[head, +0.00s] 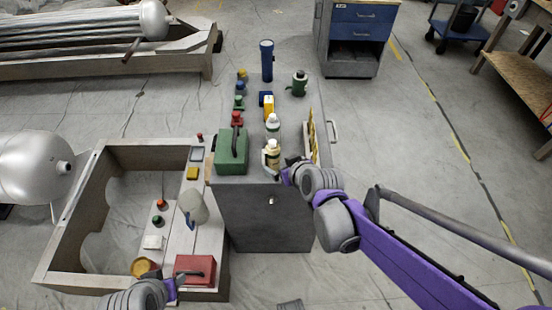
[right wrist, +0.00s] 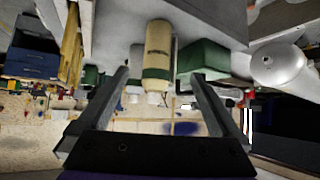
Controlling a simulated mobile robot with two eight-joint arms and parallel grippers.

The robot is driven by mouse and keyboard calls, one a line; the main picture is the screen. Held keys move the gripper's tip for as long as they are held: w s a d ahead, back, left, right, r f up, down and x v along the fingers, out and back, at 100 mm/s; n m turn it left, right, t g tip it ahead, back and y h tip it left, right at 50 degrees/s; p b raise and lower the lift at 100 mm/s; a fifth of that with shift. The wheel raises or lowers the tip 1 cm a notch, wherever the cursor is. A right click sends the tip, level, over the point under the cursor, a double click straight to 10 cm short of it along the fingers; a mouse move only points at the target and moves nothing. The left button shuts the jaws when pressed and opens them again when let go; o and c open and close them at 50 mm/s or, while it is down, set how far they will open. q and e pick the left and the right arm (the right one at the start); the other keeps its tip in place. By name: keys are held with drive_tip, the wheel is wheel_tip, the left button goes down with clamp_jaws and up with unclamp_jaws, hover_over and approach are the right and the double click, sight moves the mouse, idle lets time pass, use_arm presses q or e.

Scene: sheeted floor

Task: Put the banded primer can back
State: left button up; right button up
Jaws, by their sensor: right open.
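A cream can (head: 271,157) with a pale cap and dark marking stands upright at the near end of the grey cabinet top. My right gripper (head: 288,170) is open at the cream can's right side. In the right wrist view the picture is upside down, and the cream can (right wrist: 157,52) shows between the open fingers, with no clear contact. My left gripper (head: 176,286) is low at the left by a red box; its jaws are unclear.
A green box (head: 231,152) stands close left of the cream can. Several small bottles, a blue cylinder (head: 267,60) and a green can (head: 300,84) stand farther back. A wooden frame (head: 70,228) and red box (head: 194,270) are at left.

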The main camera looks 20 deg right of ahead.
drive_tip(key=s+d+f+m+g+h, duration=0.2)
drive_tip(key=s+g, duration=0.3)
drive_tip(key=s, duration=1.7)
wheel_tip(320, 180, up, 10)
drive_tip(key=w+p, duration=0.1)
drive_tip(key=p, duration=0.8)
drive_tip(key=shift+w+t+p, duration=0.25)
drive_tip(key=shift+t+p, duration=0.05)
drive_tip(key=shift+p, duration=0.05)
drive_tip(key=shift+a, duration=0.1)
